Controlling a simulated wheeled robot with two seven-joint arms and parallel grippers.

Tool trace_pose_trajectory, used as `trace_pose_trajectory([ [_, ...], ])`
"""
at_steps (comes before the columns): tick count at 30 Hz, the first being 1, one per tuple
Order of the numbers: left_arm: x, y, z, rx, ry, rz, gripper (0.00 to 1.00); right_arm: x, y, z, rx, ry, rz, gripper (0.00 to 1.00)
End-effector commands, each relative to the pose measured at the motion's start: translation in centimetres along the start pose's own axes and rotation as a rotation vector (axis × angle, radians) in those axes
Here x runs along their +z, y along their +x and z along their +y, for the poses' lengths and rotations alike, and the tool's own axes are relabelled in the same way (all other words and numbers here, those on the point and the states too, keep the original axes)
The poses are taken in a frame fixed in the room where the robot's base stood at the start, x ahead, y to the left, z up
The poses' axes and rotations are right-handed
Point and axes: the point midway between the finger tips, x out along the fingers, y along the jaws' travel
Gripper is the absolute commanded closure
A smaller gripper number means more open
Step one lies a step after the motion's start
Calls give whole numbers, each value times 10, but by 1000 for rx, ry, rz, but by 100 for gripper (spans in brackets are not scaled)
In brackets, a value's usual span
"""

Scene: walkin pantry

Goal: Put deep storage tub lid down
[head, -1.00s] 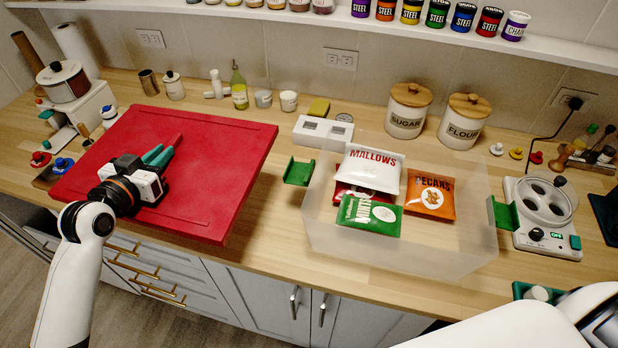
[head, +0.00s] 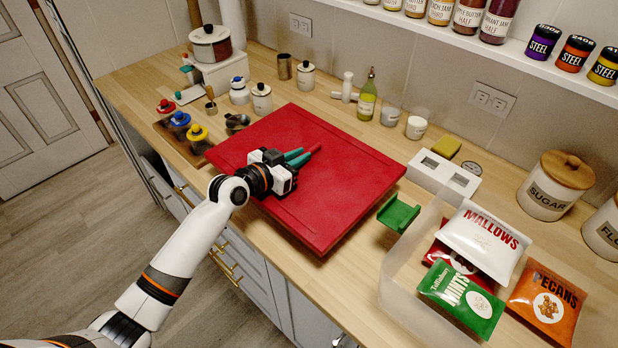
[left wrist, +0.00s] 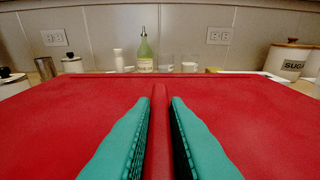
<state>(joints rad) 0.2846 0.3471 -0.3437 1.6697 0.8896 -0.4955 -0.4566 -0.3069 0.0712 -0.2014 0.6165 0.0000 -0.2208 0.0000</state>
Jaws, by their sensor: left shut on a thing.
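Whether the lid's underside touches the counter is hidden. The clear storage tub (head: 400,285) stands open to the right with packets in it. My right gripper is out of view.
A green bracket (head: 398,214) sits between lid and tub.

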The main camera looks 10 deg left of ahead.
Motion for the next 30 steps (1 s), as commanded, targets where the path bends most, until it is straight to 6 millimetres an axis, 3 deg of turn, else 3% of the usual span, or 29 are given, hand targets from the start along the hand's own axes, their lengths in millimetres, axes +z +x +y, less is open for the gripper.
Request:
trace_pose_trajectory([
  [13,-56,11,1,1,-1,-1,100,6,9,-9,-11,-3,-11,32],
  [25,-62,12,1,2,1,-3,100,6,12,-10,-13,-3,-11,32],
  [26,-62,12,0,1,1,-1,82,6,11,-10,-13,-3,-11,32],
  [30,-61,12,0,1,0,-1,64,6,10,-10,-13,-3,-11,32],
])
